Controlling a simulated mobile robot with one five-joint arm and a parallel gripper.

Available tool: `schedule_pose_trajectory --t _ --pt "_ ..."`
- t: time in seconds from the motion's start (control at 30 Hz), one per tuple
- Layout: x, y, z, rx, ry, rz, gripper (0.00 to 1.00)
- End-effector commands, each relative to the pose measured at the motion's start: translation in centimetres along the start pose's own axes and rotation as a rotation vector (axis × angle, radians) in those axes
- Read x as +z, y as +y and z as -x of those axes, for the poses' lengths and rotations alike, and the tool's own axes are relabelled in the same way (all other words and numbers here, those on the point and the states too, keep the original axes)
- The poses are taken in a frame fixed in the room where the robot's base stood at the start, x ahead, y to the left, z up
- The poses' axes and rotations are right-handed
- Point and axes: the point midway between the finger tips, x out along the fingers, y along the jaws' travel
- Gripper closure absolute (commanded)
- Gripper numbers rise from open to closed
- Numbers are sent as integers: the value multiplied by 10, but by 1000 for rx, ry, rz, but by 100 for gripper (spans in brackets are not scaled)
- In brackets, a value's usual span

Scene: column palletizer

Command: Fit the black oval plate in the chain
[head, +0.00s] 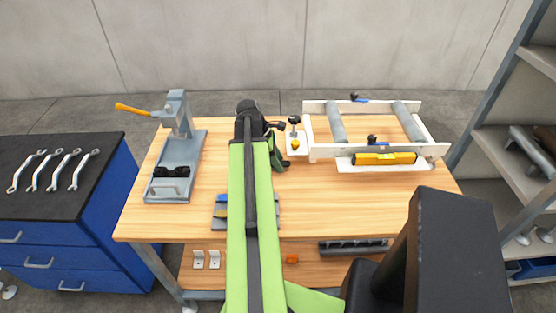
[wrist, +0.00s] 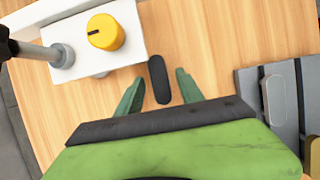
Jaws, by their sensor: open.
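The black oval plate (wrist: 159,79) lies on the wooden table in the wrist view. My gripper (wrist: 159,82) is open, with one green finger on each side of the plate and gaps between. Whether the fingertips are down at the plate's height is hard to tell. In the head view my arm hides the plate, and my gripper shows only partly beside it. A dark piece shaped like joined links (head: 171,171), possibly the chain, lies on the grey base of the lever press (head: 177,145) at the table's left.
A white block with a yellow knob (wrist: 105,32) stands close by the plate. A grey holder (wrist: 249,105) with a light oval piece (wrist: 274,97) is on its other side. A white roller frame (head: 320,152) with a yellow level (head: 384,159) fills the back right. The front right tabletop is clear.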

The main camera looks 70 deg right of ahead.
Motion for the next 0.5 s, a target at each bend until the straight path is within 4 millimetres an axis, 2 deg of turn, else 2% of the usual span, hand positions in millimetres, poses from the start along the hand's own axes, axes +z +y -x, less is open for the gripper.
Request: schedule_pose_trajectory --t 0.17,0.5 --pt "3 0 21 0 0 1 55" --pt "5 0 98 0 0 2 55"
